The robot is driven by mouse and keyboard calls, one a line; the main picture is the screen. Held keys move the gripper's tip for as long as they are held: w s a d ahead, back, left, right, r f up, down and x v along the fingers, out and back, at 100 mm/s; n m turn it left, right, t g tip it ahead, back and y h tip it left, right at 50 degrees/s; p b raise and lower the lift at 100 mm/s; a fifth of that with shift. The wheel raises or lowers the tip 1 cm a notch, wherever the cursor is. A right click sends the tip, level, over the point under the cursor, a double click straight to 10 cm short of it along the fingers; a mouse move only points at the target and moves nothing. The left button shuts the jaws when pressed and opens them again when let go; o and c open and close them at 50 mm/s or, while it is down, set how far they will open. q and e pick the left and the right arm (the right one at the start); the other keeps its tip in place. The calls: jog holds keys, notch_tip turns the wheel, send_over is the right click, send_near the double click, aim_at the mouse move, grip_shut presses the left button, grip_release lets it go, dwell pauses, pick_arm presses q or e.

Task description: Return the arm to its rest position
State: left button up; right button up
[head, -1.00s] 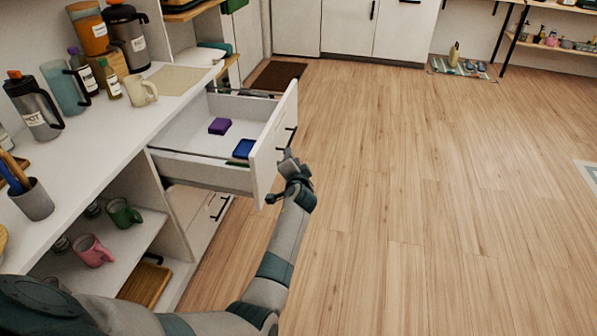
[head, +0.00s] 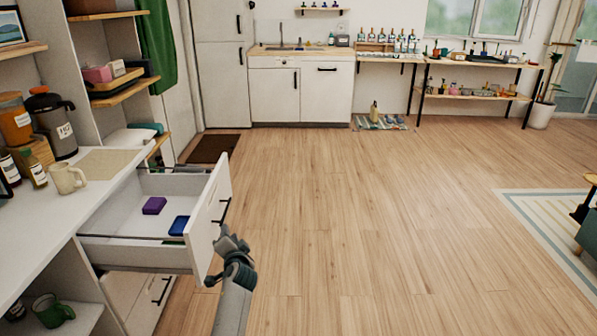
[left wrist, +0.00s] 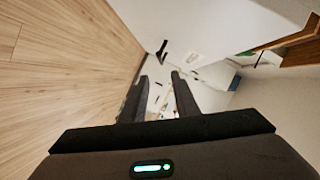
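My left gripper (head: 230,243) is just right of the front panel of an open drawer (head: 212,210) in the head view. In the left wrist view its two fingers (left wrist: 160,85) stand apart with nothing between them, and the pale drawer front shows beyond. I cannot tell whether the gripper touches the panel. My left forearm rises from the bottom edge of the head view. A purple block (head: 154,205) and a blue block (head: 179,226) lie in the drawer. My right gripper is in neither view.
The white counter (head: 62,215) runs along the left, with a cream mug (head: 68,178) and a dark jug (head: 52,125) on it. A green mug (head: 52,310) sits on the shelf below. The wooden floor (head: 370,230) to the right of the arm is clear.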

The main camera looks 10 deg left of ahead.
pick_arm(q)
jog(key=s+d+f+g+h+p, duration=0.25)
jog(key=s+d+f, duration=0.25)
jog(key=s+f, duration=0.55)
jog(key=s+d+f+g+h+p, duration=0.1)
jog(key=s+d+f+h, duration=0.2)
jog(key=s+d+f, duration=0.7)
jog(key=s+d+f+n+g+h+p, duration=0.1)
jog(key=s+f, duration=0.4)
jog(key=s, duration=0.5)
jog(key=s+d+f+n+g+h+p, duration=0.1)
jog(key=s+d+f+g, duration=0.1)
jog(key=s+f, duration=0.4)
jog(key=s+d+f+n+g+h+p, duration=0.1)
jog(key=s+f, duration=0.5)
jog(key=s, duration=1)
jog(key=shift+d+h+p, duration=0.4)
jog(key=shift+d+h, duration=0.05)
jog(key=shift+d, duration=0.5)
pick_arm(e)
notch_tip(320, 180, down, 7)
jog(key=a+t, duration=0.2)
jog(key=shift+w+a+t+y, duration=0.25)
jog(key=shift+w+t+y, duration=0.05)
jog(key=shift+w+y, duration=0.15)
pick_arm(q)
jog(key=shift+w, duration=0.1)
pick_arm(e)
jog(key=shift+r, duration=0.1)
